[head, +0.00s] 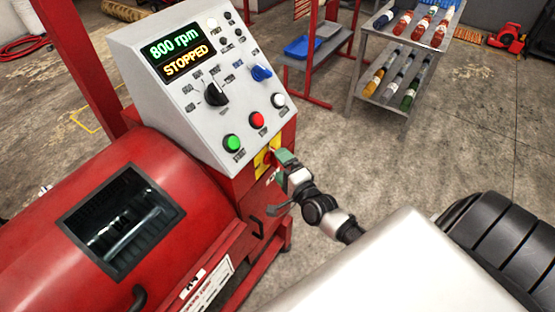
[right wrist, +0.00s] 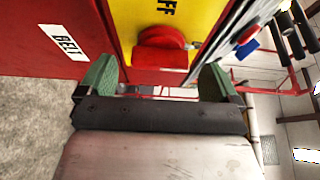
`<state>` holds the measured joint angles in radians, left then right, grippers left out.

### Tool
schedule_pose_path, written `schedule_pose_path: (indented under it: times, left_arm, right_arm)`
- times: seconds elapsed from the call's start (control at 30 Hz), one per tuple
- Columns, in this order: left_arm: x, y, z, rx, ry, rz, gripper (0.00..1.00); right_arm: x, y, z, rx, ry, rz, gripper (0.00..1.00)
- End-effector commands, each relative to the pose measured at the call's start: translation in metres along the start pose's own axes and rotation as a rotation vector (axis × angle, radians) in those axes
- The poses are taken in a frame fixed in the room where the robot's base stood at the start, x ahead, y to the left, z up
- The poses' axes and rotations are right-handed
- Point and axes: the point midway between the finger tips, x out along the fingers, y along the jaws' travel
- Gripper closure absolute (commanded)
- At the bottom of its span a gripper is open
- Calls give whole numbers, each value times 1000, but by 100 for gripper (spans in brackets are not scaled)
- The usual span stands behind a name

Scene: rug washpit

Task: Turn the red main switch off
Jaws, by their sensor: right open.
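The red main switch (right wrist: 160,57) shows in the right wrist view as a round knob with a bar handle, on a yellow plate (right wrist: 200,18). Part of the word OFF shows on the plate above the knob. In the head view the switch (head: 267,158) is small, on the red cabinet's side below the control panel. My right gripper (head: 279,156) is beside the plate. In the right wrist view its green-padded fingers (right wrist: 158,78) are spread, with the switch ahead, between them in the picture. I cannot tell whether they touch it. My left gripper is not in view.
The sloped control panel (head: 185,115) is above, with its display reading 800 rpm, STOPPED. A green button (head: 232,143) and a red button (head: 258,120) sit near the switch. The red drum machine (head: 60,245) fills the left. Open floor lies right of the cabinet.

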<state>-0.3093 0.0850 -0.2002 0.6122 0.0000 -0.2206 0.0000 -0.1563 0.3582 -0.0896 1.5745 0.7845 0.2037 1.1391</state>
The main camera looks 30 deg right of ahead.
Motion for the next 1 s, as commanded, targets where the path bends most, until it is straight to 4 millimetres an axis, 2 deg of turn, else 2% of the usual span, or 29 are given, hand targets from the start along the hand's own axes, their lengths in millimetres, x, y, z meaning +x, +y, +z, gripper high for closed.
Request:
schedule_pose_path:
  times: [0.1, 0.2, 0.53, 0.87, 1.0]
  left_arm:
    - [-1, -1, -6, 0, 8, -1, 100]
    - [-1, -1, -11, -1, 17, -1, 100]
    - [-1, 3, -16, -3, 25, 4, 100]
    - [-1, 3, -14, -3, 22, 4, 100]
    - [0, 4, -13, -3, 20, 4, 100]
  right_arm:
    - [16, 0, 0, -1, 1, -1, 6]
    - [22, 0, 0, -1, 0, 1, 6]
    - [25, 1, 0, -1, 0, 2, 6]
    - [25, 1, 0, -1, 0, 2, 55]
    - [25, 1, 0, -5, 0, 0, 56]
